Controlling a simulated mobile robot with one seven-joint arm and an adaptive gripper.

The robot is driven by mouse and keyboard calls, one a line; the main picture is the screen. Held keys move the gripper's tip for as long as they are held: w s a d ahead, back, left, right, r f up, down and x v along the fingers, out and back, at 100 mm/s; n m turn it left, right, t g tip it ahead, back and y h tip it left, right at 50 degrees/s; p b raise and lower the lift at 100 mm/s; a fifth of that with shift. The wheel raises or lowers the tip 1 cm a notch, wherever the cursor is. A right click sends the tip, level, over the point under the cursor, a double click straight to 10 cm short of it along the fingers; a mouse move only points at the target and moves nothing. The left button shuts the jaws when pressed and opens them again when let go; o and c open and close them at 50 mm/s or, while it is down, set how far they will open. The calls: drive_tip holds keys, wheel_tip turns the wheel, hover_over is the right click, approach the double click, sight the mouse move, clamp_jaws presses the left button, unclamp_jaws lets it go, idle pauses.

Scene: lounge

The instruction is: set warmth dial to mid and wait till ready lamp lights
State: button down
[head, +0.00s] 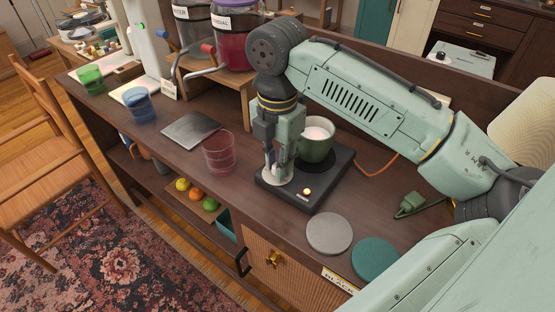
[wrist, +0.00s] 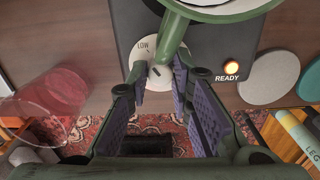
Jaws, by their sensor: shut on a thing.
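The black mug warmer (head: 325,187) sits on the wooden counter, with a green mug (head: 318,145) of pale liquid upright on its plate. The white warmth dial (head: 268,178) is at its left corner. In the wrist view the dial (wrist: 144,49) shows the word LOW; its other marks and its setting are hidden. My gripper (head: 277,176) points down at the dial, its fingers (wrist: 160,85) shut on the dial's knob. The green mug handle (wrist: 172,38) crosses close above the dial.
Grey (head: 329,233) and teal (head: 376,259) coasters lie to the right. Blue (head: 140,107) and green (head: 90,79) cups stand farther left. An orange cable (head: 376,170) runs behind the warmer.

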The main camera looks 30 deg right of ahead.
drive_tip(key=shift+m, duration=0.3)
drive_tip(key=m+p, duration=0.3)
drive_tip(key=m, duration=0.2)
drive_tip(key=shift+r, duration=0.15)
drive_tip(key=shift+m+p, duration=0.8)
drive_tip(key=shift+m, duration=1.6)
drive_tip(key=c, duration=1.4)
unclamp_jaws()
wheel_tip(320, 180, up, 12)
drive_tip(key=shift+f, duration=0.15)
